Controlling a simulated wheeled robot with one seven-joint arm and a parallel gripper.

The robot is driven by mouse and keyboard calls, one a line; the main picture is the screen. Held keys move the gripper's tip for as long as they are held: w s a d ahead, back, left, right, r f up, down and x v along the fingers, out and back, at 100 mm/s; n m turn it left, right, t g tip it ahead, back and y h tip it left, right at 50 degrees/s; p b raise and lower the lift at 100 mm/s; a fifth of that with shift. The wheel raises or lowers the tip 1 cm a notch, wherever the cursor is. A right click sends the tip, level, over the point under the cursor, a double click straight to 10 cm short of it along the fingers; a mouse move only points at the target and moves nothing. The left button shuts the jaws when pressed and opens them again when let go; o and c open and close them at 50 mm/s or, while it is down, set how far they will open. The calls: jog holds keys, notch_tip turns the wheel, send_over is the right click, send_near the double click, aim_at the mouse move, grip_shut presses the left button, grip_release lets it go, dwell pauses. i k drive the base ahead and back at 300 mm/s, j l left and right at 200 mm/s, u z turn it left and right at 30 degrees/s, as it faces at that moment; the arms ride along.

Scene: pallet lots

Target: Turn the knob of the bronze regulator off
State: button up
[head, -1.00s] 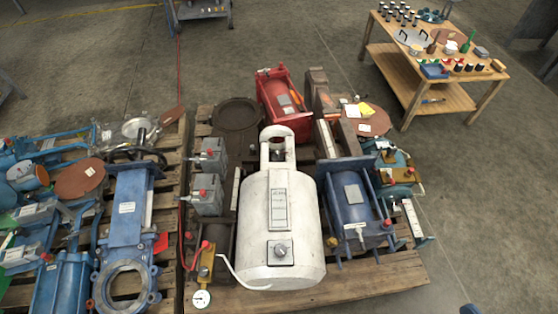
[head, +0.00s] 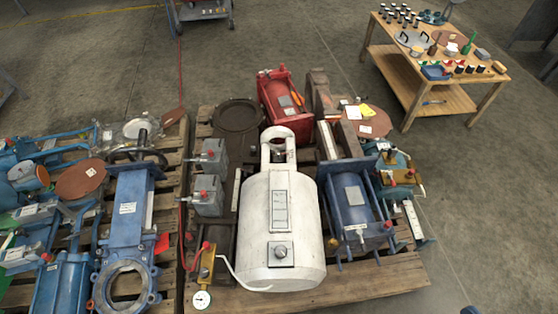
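A bronze-coloured body with a round white dial gauge (head: 202,299), which looks like the bronze regulator (head: 206,264), is at the front left edge of the middle pallet. A red part sits at its upper left; I cannot tell whether this is its knob, nor its setting. A second bronze-coloured fitting (head: 401,177) with a dark top lies at the right side of the same pallet. My gripper is not in view.
The wooden pallet (head: 330,297) is crowded with grey boxes (head: 207,195), a blue cylinder (head: 352,205) and a red unit (head: 285,97). Another loaded pallet is close on the left. A wooden table (head: 440,97) stands at the back right. Floor at the right is clear.

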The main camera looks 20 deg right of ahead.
aim_at(203, 273)
jog(key=u, duration=0.95)
